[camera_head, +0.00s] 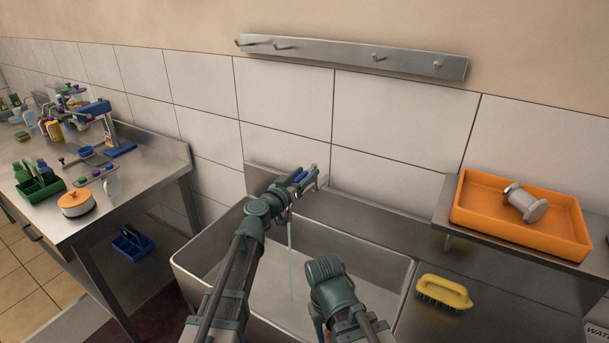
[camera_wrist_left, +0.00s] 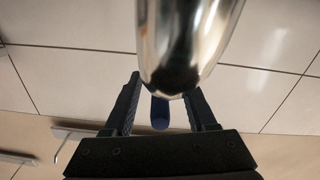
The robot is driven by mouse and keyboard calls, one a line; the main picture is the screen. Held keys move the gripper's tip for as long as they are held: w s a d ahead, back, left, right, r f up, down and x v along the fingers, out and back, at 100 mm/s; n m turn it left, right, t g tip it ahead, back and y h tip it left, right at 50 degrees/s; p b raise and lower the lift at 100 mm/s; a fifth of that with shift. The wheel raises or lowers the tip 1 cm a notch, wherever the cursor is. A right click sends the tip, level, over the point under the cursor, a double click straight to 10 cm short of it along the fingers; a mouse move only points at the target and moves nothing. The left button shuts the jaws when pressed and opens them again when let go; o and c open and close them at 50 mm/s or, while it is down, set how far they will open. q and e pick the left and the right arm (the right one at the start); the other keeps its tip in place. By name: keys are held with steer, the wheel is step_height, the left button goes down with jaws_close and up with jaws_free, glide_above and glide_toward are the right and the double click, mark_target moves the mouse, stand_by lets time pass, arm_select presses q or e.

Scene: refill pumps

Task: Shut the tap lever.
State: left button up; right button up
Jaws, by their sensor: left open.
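The chrome tap (camera_wrist_left: 185,40) fills the top middle of the left wrist view. Its blue lever (camera_wrist_left: 160,112) shows behind the spout, between the two dark fingers of my left gripper (camera_wrist_left: 163,105). The fingers are open, with a gap visible on each side of the lever. In the head view my left gripper (camera_head: 306,178) is at the tap above the sink, and largely hides it. A thin stream of water (camera_head: 290,250) falls into the sink (camera_head: 335,242). My right arm is over the front of the sink, but its gripper does not show.
An orange tray (camera_head: 560,243) holding a metal part (camera_head: 525,203) sits on the right shelf. A yellow brush (camera_head: 444,291) is right of the sink. The left table (camera_head: 130,165) carries bottles, a green caddy and an orange-lidded pot. A hook rail (camera_head: 345,54) is above.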

arm_select(q)
jaws_close()
stand_by(1.4)
